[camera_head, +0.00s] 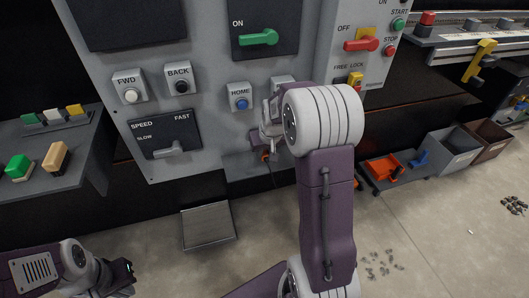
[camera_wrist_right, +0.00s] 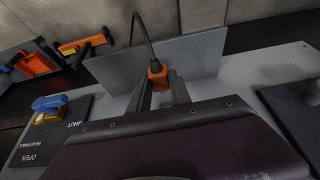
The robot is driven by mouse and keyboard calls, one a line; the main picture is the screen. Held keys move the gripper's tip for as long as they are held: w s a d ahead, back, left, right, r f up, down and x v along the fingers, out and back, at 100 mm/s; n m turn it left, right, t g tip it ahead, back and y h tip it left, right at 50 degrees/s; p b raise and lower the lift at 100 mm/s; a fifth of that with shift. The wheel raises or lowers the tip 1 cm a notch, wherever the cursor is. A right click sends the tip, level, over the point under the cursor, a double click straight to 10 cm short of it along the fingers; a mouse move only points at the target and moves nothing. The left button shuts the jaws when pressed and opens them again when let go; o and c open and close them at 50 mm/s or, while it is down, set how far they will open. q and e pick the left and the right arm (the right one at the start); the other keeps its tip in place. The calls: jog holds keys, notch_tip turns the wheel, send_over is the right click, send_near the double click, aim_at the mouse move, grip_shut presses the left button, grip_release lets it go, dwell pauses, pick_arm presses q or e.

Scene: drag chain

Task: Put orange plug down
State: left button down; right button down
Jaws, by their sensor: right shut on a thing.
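The orange plug (camera_wrist_right: 157,76) is held between the fingertips of my right gripper (camera_wrist_right: 161,92) in the right wrist view, and a black cable rises from it. In the head view the plug (camera_head: 265,155) is a small orange spot below my right gripper (camera_head: 267,132), in front of the grey control panel. My own right arm hides part of this gripper. I cannot tell whether the plug touches any surface. My left gripper (camera_head: 127,275) is low at the left in the head view, away from the plug; its fingers are too unclear to read.
The grey control panel (camera_head: 205,100) with buttons and levers stands close behind my right gripper. A metal plate (camera_head: 208,225) is below it. An orange tray (camera_head: 384,168) and a grey bin (camera_head: 452,152) stand at the right. Open floor lies at the lower right.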

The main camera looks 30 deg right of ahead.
jog(key=n, duration=0.1)
jog(key=n+y, duration=0.1)
jog(key=shift+a+n, duration=0.3)
jog(key=shift+a, duration=0.05)
jog(key=shift+s+d+r+p, duration=0.1)
jog(key=shift+s+d+p, duration=0.1)
jog(key=shift+p, duration=0.15)
jog(key=s+d+r+m+h+p, duration=0.1)
jog(key=s+d+r+p, duration=0.2)
jog(key=d, duration=0.4)
jog(key=s+d+r+m+p, duration=0.1)
jog(key=s+d+m+p, duration=0.15)
jog(key=s+d, duration=0.3)
jog(key=b, duration=0.1)
send_over(281, 157)
jog(key=shift+n, duration=0.35)
notch_tip(281, 157, down, 7)
jog(key=shift+s+a+f, duration=0.1)
notch_tip(281, 157, down, 4)
jog(key=shift+r+b, duration=0.1)
jog(key=shift+b, duration=1)
jog(key=shift+f, duration=0.2)
jog(key=shift+r, duration=0.15)
